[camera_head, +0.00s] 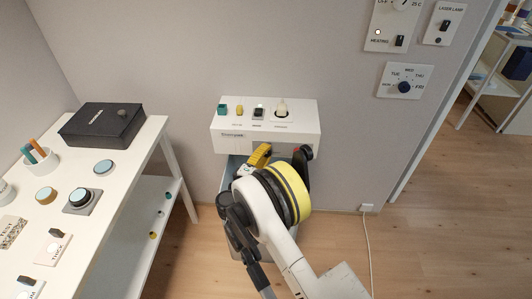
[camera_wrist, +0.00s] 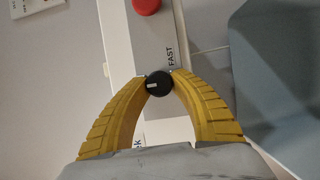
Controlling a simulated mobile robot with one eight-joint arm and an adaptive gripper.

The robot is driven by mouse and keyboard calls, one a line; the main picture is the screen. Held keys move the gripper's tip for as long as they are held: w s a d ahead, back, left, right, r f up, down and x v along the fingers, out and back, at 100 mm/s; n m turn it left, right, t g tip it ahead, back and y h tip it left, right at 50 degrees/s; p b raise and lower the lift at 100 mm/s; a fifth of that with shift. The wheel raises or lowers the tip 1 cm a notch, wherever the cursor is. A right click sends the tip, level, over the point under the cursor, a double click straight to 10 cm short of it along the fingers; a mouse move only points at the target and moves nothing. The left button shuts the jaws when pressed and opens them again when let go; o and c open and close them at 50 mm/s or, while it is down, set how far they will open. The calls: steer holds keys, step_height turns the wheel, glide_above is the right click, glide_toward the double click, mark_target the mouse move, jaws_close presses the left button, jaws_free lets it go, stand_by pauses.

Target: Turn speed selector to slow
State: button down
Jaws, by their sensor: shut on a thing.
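The speed selector is a small round black knob (camera_wrist: 159,83) with a short white mark, in the wrist view. The mark points to the left in the wrist view. Any slow label is not visible. In the head view, my gripper (camera_head: 262,153) is at the front of the white control box (camera_head: 230,143), and my arm hides the knob.
A red button (camera_wrist: 147,5) is close to the selector on the same strip. A blue-grey surface (camera_wrist: 275,80) lies to the right in the wrist view. A white table (camera_head: 105,225) with several devices stands at the left. Floor (camera_head: 420,240) at the right is mostly clear, with a white cable.

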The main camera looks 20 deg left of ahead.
steer(key=c, duration=1.1)
jaws_free()
steer(key=shift+s, duration=0.1)
steer(key=s, duration=0.4)
steer(key=s+a, duration=0.1)
steer(key=s, duration=0.2)
steer(key=s+a, duration=0.1)
steer(key=s, duration=0.3)
steer(key=shift+s, duration=0.35)
